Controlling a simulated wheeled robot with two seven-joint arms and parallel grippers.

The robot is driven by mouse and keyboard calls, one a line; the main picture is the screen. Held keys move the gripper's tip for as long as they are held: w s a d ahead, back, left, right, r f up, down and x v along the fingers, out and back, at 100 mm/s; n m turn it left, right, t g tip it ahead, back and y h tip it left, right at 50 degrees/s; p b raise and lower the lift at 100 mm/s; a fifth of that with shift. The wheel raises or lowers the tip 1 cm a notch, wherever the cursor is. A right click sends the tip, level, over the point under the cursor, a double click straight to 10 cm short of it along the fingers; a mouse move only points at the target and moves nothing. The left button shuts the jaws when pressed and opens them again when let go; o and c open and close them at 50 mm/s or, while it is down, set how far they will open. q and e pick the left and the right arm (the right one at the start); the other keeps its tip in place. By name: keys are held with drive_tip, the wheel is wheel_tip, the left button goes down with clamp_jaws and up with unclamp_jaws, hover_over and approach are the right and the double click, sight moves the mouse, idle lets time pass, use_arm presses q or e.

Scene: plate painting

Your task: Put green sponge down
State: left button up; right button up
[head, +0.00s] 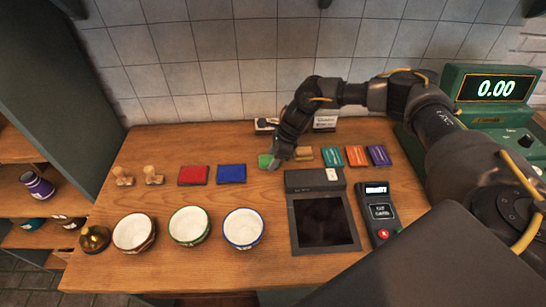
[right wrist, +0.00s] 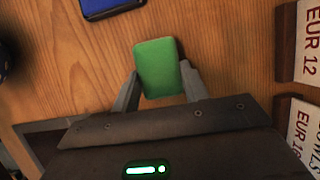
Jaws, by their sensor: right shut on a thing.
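The green sponge (head: 265,161) is at the back middle of the wooden counter in the head view, to the right of the blue pad. My right gripper (head: 277,160) reaches down to it from the back right and is shut on it. In the right wrist view the green sponge (right wrist: 158,68) sits between the two fingers of my right gripper (right wrist: 160,90), over the wood. I cannot tell whether the sponge touches the counter. My left gripper is not in view.
A red pad (head: 194,175) and a blue pad (head: 231,174) lie left of the sponge. Three bowls, including a green-rimmed one (head: 189,226), stand in front. A dark tablet device (head: 323,220) and a card terminal (head: 379,212) are at right. Bare wood lies between pads and bowls.

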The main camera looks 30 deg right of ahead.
drive_tip(key=o, duration=1)
drive_tip(key=shift+f, duration=0.1)
drive_tip(key=shift+c, duration=0.2)
drive_tip(key=shift+r+p, duration=0.35)
drive_tip(key=shift+p, duration=0.1)
drive_tip(key=b+v, duration=0.3)
drive_tip(key=v, duration=0.8)
drive_tip(key=shift+r+b, duration=0.3)
drive_tip(key=shift+b, duration=0.05)
drive_tip(key=shift+d, duration=0.15)
